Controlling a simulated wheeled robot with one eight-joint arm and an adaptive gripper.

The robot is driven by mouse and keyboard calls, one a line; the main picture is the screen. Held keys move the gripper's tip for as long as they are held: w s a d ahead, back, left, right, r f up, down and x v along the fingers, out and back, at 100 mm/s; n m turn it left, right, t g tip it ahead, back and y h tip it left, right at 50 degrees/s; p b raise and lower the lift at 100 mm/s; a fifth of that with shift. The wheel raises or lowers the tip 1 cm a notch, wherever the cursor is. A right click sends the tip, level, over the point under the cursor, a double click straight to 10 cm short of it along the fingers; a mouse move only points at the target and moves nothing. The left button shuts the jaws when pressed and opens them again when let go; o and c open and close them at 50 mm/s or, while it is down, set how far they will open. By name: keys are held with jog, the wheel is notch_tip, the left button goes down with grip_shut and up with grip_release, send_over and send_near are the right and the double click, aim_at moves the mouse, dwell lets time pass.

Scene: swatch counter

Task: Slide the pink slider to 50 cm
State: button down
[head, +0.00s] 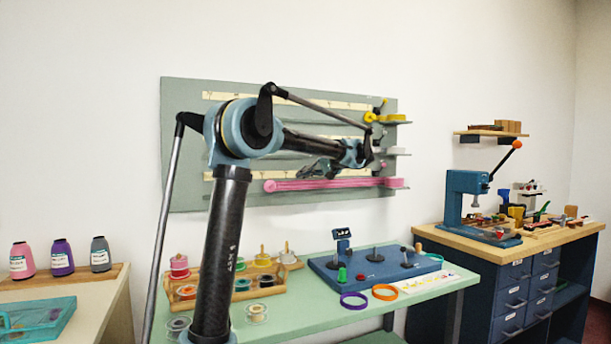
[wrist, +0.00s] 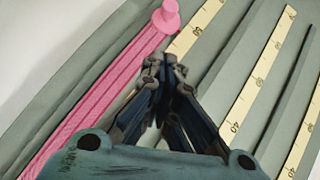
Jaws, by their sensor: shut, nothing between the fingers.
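The pink slider (head: 270,186) is a round knob at the left end of a stretched pink band (head: 330,184) on the lowest rail of the wall board. In the wrist view the knob (wrist: 168,17) stands at the top, with the band running down to the lower left. A cream scale strip (wrist: 199,27) lies right beside it; the figure near the knob is too small to read surely. My gripper (head: 318,170) is in front of the board, just above the band and right of the knob. In the wrist view my gripper (wrist: 165,68) is shut, empty and apart from the knob.
The grey-green board (head: 182,140) also carries a yellow slider (head: 371,118) and a pale spool (head: 394,151) on higher rails. Below, a green table (head: 300,305) holds a blue fixture (head: 365,270), spools and rings. A blue press (head: 465,200) stands at the right.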

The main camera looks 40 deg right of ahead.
aim_at(271, 187)
jog(key=w+a+f, duration=0.2)
jog(key=w+a, duration=0.1)
jog(key=w+a+f, duration=0.1)
jog(key=w, duration=0.1)
jog(key=shift+w+a, duration=0.1)
jog(key=shift+a, duration=0.15)
jog(key=shift+w+a+f, duration=0.15)
jog(key=shift+a+f, duration=0.15)
jog(key=shift+a, duration=0.15)
